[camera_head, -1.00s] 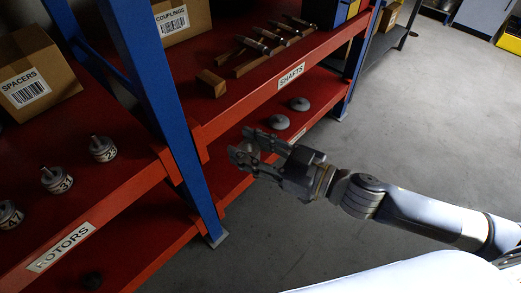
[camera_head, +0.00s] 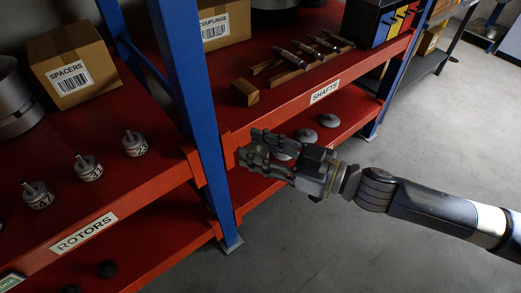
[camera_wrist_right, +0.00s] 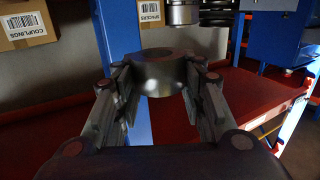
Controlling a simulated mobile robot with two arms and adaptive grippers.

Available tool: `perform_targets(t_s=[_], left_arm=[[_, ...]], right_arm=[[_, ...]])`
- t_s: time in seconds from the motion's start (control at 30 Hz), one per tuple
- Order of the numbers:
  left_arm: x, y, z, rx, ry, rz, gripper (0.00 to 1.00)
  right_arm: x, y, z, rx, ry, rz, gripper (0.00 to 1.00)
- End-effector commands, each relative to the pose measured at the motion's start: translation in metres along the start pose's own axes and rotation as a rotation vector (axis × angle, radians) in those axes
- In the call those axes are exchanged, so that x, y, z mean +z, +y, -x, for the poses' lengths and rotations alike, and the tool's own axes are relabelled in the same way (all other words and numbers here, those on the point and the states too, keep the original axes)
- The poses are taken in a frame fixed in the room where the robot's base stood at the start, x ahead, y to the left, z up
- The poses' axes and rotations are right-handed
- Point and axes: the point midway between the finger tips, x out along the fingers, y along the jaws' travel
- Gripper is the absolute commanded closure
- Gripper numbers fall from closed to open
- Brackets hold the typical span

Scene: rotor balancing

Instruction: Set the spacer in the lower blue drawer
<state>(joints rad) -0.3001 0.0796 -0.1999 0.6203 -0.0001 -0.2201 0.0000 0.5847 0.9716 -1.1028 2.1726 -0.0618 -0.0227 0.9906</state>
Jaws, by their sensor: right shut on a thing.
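My right gripper (camera_head: 262,150) is shut on the spacer, a thick grey metal ring (camera_wrist_right: 160,75) that sits between its fingertips in the right wrist view. In the head view the ring is small and dark among the fingers. The gripper is held in front of the red shelf unit, near the blue post. My left gripper is out of view.
A blue post (camera_head: 190,90) divides the shelves. The rotors shelf holds several numbered rotors (camera_head: 88,168) and a spacers box (camera_head: 72,70). A couplings box (camera_head: 224,25), shafts (camera_head: 300,60) and a wooden block (camera_head: 244,93) are right of the post. The floor (camera_head: 440,130) at right is clear.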

Motion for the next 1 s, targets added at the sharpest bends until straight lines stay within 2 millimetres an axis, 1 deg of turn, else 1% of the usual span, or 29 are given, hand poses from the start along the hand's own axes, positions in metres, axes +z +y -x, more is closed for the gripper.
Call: perform_targets(t_s=[0.2,1.0], left_arm=[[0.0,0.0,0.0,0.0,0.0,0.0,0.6],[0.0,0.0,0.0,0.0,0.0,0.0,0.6]], right_arm=[[-0.013,-0.003,-0.004,0.123,0.006,-0.013,0.95],[-0.061,0.004,-0.013,0.643,0.003,-0.039,0.95]])
